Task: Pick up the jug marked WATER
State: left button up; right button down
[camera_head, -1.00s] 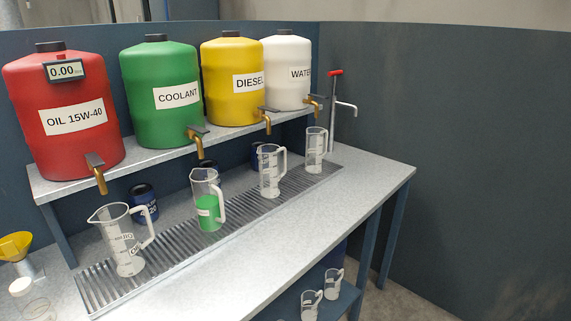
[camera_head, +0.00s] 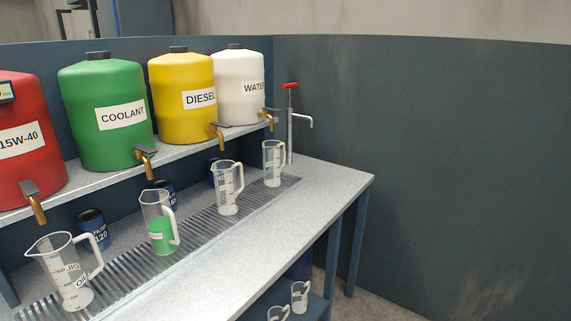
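The white tank labelled WATER (camera_head: 238,88) stands at the right end of the raised shelf, with a brass tap at its lower right. A clear jug with a handle (camera_head: 273,164) stands upright on the drain grate near this tap, and it looks empty. Its marking is too small to read. Another clear jug (camera_head: 227,188) stands near the yellow tank's tap. A jug holding green liquid (camera_head: 158,222) stands near the green tank's tap. A clear jug marked OIL (camera_head: 69,272) stands at the near left. Neither of my grippers is in view.
A red-handled hand pump (camera_head: 290,122) stands behind the far jug. Dark blue cans (camera_head: 94,229) stand behind the jugs under the shelf (camera_head: 105,176). The light bench top (camera_head: 250,235) is clear right of the grate. Small jugs (camera_head: 299,296) sit on a lower shelf.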

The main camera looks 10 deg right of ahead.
aim_at(272, 165)
jog(key=z, duration=0.3)
jog(key=i+l+u, duration=0.2)
jog(key=i+l, duration=0.25)
jog(key=i+l+u, duration=0.2)
jog(key=i+l, duration=0.2)
jog(key=l, duration=0.25)
